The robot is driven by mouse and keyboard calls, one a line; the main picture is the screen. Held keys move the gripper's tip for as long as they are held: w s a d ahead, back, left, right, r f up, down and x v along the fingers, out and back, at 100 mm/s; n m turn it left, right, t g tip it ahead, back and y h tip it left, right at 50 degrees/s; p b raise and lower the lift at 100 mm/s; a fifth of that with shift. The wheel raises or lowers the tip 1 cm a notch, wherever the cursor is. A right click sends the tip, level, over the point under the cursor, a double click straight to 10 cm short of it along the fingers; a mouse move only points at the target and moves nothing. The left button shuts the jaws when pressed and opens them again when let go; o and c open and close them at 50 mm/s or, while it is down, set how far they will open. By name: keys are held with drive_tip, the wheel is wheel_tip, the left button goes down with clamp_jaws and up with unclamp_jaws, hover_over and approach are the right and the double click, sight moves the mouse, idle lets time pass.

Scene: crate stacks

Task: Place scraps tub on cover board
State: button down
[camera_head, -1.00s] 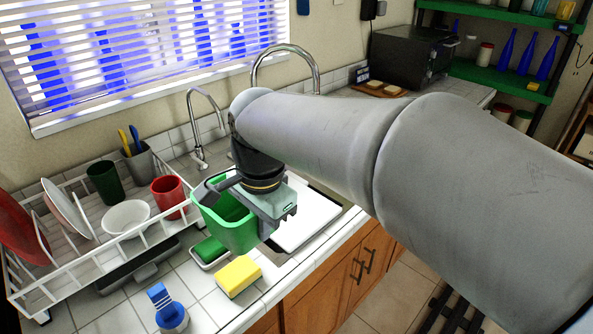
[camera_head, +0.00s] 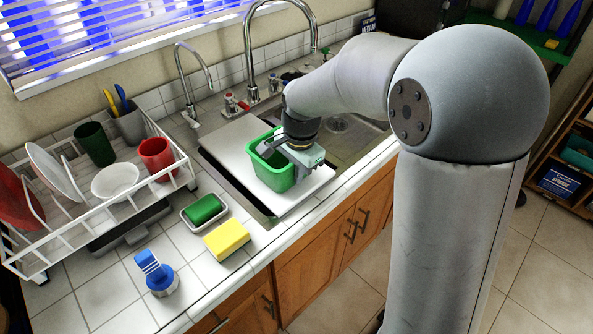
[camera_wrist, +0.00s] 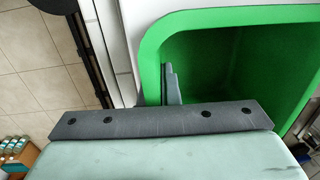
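The scraps tub is a green open bin (camera_head: 272,173), upright over the white cover board (camera_head: 232,141) that lies across the sink. I cannot tell whether its base touches the board. My gripper (camera_head: 303,163) is at the tub's right side. In the wrist view the green tub (camera_wrist: 152,45) fills the upper right, with one finger inside its rim, so my gripper appears shut on the tub's wall. The outer finger and the tub's underside are hidden.
A white dish rack (camera_head: 180,160) with dishes stands left. A green sponge in a tray (camera_head: 203,210), a yellow sponge (camera_head: 227,239) and a blue-handled brush (camera_head: 156,273) lie on the counter in front. Tall faucet (camera_head: 248,50) rises behind the board.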

drive_tip(key=shift+f, duration=0.2)
drive_tip(key=shift+f, duration=0.15)
drive_tip(key=c, duration=1.7)
unclamp_jaws()
wheel_tip(320, 180, up, 12)
drive_tip(key=s+d+f+n, duration=0.3)
drive_tip(key=s, duration=0.4)
drive_tip(key=s+d+f+n, duration=0.3)
drive_tip(key=s+d, duration=0.1)
drive_tip(key=s, duration=0.4)
drive_tip(key=s+d+f+n, duration=0.3)
drive_tip(key=s+d+n, duration=0.1)
drive_tip(key=s, duration=0.3)
drive_tip(key=shift+s+f+h, duration=0.2)
drive_tip(key=shift+f+h, duration=0.1)
